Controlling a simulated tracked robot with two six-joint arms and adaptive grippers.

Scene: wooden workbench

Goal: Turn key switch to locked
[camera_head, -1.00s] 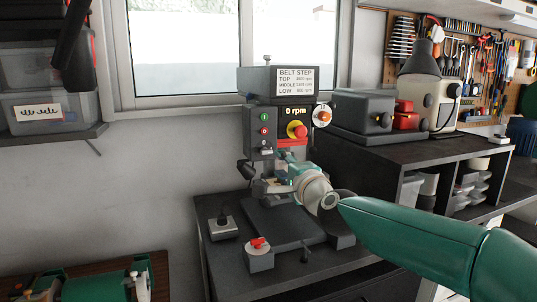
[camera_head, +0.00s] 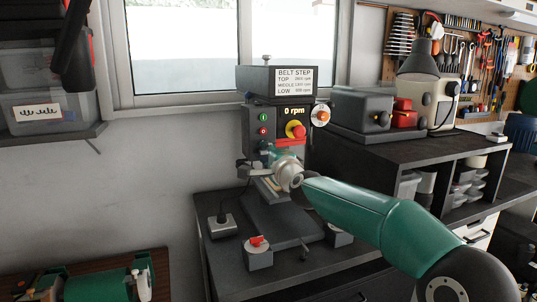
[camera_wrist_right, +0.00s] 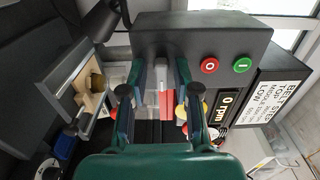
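The drill press (camera_head: 262,122) stands on the bench with its control panel facing me. My right gripper (camera_head: 262,163) is at the lower left of this panel, below the red O button (camera_head: 263,131). The gripper and wrist cover the spot where the key switch seems to be. In the right wrist view the right gripper (camera_wrist_right: 159,78) has its two fingers apart. A small grey piece, probably the key switch (camera_wrist_right: 162,73), shows between them, in line with the O and I buttons. I cannot tell its angle or whether the fingers touch it. My left gripper is not in view.
The yellow and red stop button (camera_head: 296,129) and an orange-red knob (camera_head: 322,115) are right of the gripper. A grey box with a red knob (camera_head: 258,247) sits at the bench front. A vise (camera_wrist_right: 85,85) shows in the wrist view.

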